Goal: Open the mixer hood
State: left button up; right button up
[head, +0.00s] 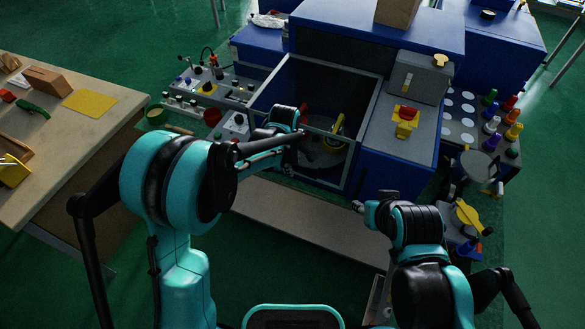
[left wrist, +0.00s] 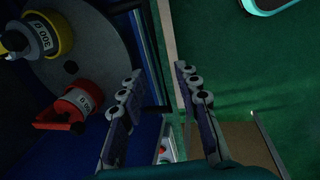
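The mixer is a blue machine with a square bay framed in grey (head: 333,62). No lid surface is clearly visible over the bay, so I cannot tell how the hood stands. Inside is a round grey plate (left wrist: 100,35) with a red-topped container (left wrist: 80,102) and a yellow one (left wrist: 48,35). My left gripper (head: 296,135) is at the bay's front left edge. In the left wrist view its fingers (left wrist: 160,98) are apart, with the bay's front edge running behind the gap; contact is unclear. My right gripper (head: 358,206) is low in front of the machine, its fingers too small to read.
A wooden table (head: 85,135) with blocks stands at left. A grey tray of small parts (head: 215,90) lies left of the bay. A control panel with a red-and-yellow knob (head: 405,118) is at right, with several coloured bottles (head: 490,115) beyond. A pale step (head: 300,220) lies in front.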

pick_arm(q)
jog(key=shift+f, duration=0.75)
jog(key=shift+w, duration=0.1)
grip_shut()
jog(key=shift+r, duration=0.15)
